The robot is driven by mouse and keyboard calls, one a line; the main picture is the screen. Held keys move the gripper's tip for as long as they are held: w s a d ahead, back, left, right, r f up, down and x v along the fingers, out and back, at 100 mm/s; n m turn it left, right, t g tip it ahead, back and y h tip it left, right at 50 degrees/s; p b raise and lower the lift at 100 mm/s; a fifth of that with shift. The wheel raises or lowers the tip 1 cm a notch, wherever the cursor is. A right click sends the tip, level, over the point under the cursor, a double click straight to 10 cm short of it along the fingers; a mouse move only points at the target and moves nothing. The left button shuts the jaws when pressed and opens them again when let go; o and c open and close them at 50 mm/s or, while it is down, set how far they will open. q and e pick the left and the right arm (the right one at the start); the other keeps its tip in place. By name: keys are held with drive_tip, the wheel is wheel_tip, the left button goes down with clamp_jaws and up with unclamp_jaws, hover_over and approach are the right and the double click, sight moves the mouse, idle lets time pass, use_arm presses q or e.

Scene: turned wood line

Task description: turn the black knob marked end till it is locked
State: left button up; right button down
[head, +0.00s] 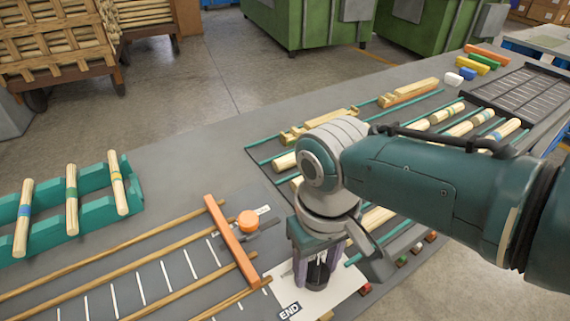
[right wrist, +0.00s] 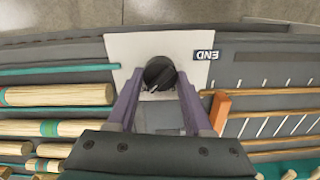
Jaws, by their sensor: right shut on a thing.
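The black knob (right wrist: 158,74) sits on a pale square plate (right wrist: 118,46), with the END label (right wrist: 207,54) beside it in the right wrist view. In the head view the knob (head: 318,276) shows between my fingers, and the END label (head: 289,310) lies at the plate's near left. My right gripper (head: 317,279) points down over the plate and is shut on the knob, one purple finger on each side. The fingers (right wrist: 160,78) also show in the right wrist view. I cannot tell from the knob's face whether it is locked. My left gripper is out of view.
An orange bar (head: 232,240) and an orange knob (head: 248,221) are left of my gripper, by wooden rails (head: 120,246). Turned spindles lie on a teal rack (head: 92,196) at left and on green rails behind my arm. Colored blocks (head: 475,64) sit at the far right.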

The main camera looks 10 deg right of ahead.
sight(316, 267)
drive_tip(key=shift+c, duration=1.5)
unclamp_jaws()
wheel_tip(316, 267, up, 9)
drive_tip(key=p, duration=0.5)
drive_tip(key=shift+r, duration=0.5)
